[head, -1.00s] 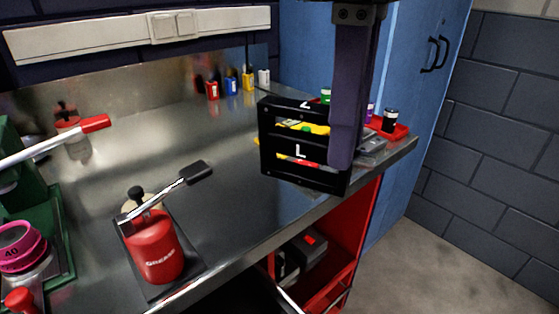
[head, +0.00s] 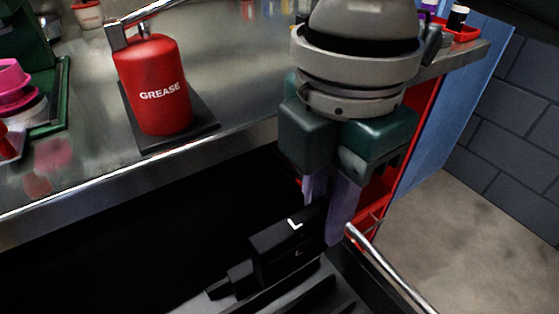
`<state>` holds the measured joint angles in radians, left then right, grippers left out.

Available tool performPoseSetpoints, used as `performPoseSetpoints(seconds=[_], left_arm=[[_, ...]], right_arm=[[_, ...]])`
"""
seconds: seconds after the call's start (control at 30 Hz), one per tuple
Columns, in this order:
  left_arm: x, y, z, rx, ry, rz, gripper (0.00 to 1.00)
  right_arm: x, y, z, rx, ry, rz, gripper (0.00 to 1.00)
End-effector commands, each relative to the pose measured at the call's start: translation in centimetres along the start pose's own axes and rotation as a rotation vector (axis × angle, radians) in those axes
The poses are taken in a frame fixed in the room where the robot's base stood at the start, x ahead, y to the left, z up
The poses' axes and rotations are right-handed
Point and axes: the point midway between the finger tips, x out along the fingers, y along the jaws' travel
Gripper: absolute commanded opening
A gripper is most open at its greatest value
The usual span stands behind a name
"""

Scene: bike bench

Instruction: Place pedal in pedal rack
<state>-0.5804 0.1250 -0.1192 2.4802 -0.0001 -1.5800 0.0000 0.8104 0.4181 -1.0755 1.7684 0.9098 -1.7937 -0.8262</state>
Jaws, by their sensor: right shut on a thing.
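A black pedal (head: 283,247) with white L marks is low in the middle of the head view. A narrower black end points to the lower left. My right gripper (head: 326,212) comes down from above, its purple fingers shut on the upper right part of the pedal. Directly below is a black ridged piece (head: 308,301), which may be the pedal rack; I cannot tell for sure. I cannot tell whether the pedal touches it. My left gripper is not in view.
The metal bench edge (head: 130,172) runs above a dark open space. A red grease can (head: 157,85) stands on a black pad near that edge. A chrome bar (head: 388,268) slants past at the lower right. A red cabinet side (head: 417,135) and bare floor lie to the right.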

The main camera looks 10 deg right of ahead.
Motion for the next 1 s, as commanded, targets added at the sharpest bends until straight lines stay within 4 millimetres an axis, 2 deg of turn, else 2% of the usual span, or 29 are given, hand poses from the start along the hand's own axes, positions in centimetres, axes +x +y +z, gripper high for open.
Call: performPoseSetpoints(seconds=[0.03, 0.13, 0.23, 0.43, 0.63, 1.0], left_arm=[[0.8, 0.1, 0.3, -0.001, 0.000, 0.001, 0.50], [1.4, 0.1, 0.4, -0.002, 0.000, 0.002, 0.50], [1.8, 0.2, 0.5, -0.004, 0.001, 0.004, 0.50], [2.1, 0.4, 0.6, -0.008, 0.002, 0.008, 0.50], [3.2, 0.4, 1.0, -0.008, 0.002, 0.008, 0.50], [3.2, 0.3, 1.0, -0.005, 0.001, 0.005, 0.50]], right_arm=[[1.9, -0.1, 0.0, 0.002, 0.001, -0.004, 0.00], [4.2, -0.1, 0.0, 0.002, 0.000, -0.003, 0.00], [5.5, 0.0, 0.0, 0.001, -0.001, 0.000, 0.00], [6.9, 0.0, 0.0, 0.001, 0.001, 0.000, 0.00], [10.1, 0.0, -0.1, 0.002, 0.000, -0.001, 0.00], [10.6, 0.0, 0.0, 0.001, 0.000, 0.001, 0.00]])
